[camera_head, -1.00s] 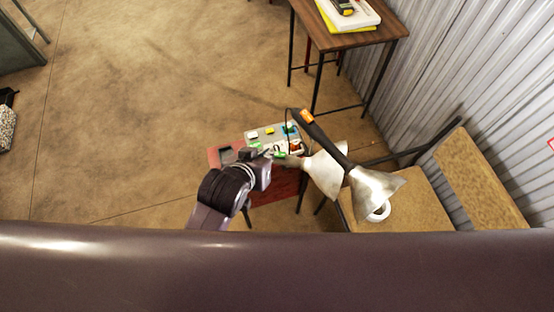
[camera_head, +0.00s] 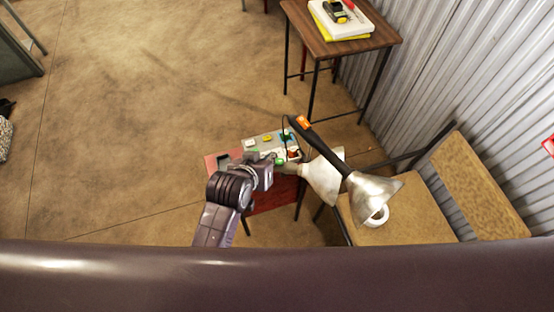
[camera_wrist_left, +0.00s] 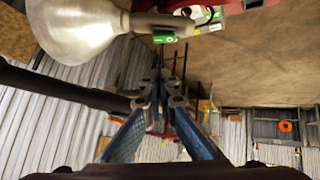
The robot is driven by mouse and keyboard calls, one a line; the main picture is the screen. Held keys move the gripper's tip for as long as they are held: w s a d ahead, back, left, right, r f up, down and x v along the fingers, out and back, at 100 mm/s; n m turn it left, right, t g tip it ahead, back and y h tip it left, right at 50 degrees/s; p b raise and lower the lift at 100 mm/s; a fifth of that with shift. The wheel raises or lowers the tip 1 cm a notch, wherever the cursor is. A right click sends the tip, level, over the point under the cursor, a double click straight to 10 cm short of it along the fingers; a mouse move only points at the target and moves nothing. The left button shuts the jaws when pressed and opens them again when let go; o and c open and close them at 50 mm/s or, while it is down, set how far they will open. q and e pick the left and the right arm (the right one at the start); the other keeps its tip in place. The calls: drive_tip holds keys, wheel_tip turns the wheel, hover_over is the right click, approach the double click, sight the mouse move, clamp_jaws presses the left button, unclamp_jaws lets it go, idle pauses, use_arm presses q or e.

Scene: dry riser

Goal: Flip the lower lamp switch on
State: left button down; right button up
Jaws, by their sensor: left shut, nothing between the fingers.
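The lower lamp has a pale metal shade (camera_head: 324,180) on a short neck; its shade fills the upper left of the left wrist view (camera_wrist_left: 75,28). A green switch (camera_wrist_left: 165,38) sits on the neck beside that shade. The upper lamp (camera_head: 375,192) has a black stem and an orange switch (camera_head: 303,121). My left gripper (camera_head: 270,161) is close to the lower lamp's neck. In the left wrist view its fingers (camera_wrist_left: 161,102) are shut and empty, with the green switch above them in the picture, seemingly apart. The switch's position is too small to read. My right gripper is not in view.
A red table (camera_head: 222,170) with small coloured items stands under my left gripper. A wooden table (camera_head: 300,22) stands at the back, and a chair (camera_head: 410,215) is right of the lamps by the corrugated wall (camera_head: 460,70).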

sight(277, 161)
use_arm(q)
drive_tip(key=x, duration=0.6)
drive_tip(key=shift+s+d+f, duration=0.1)
drive_tip(key=shift+f, duration=0.5)
drive_tip(key=shift+s+d+f, duration=0.1)
drive_tip(key=shift+f, duration=0.5)
drive_tip(key=shift+d+f, duration=0.15)
drive_tip(key=shift+f, duration=0.5)
